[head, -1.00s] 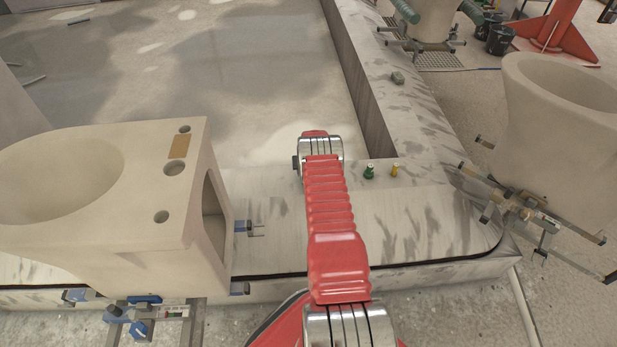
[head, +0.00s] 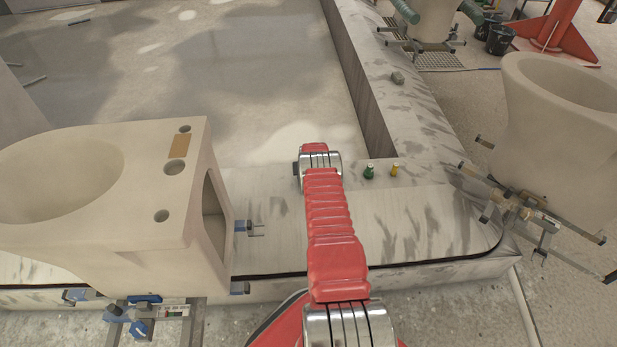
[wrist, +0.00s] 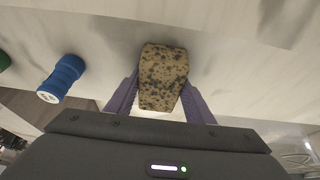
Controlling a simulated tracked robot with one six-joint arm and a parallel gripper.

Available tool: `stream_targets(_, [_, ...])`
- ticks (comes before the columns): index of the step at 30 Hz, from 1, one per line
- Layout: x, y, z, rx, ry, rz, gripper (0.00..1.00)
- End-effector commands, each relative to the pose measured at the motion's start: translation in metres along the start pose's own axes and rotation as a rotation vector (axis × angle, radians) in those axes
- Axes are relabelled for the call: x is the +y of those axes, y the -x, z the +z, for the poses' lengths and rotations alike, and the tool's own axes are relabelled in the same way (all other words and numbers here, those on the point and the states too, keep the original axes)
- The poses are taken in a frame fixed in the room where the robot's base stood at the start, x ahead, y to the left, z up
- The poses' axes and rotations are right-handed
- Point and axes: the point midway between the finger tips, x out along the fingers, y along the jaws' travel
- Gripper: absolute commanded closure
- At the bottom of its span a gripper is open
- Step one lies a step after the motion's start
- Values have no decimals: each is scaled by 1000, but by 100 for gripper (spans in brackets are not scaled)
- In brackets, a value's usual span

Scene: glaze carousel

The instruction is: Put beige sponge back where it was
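The beige sponge (wrist: 163,77), tan with dark speckles, is in the wrist view, between the two purple fingers of my gripper (wrist: 160,95). The fingers press against its left and right sides, so my gripper is shut on it. Pale, streaked surface lies behind the sponge; whether the sponge touches it I cannot tell. In the head view my arm hides the gripper and the sponge.
A blue cylinder (wrist: 62,78) is left of the sponge. Green (head: 369,171) and yellow (head: 394,169) small bottles stand on the ledge right of my arm. A large beige toilet casting (head: 100,200) with a tan rectangle (head: 180,146) is left. A grey block (head: 397,78) lies farther back.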

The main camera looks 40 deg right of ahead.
Motion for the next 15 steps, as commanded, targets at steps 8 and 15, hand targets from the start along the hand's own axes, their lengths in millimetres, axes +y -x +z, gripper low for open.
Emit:
stream_targets(8, [2, -5, 5, 2, 0, 1, 33])
stream_targets(15, [5, -5, 6, 1, 0, 3, 33])
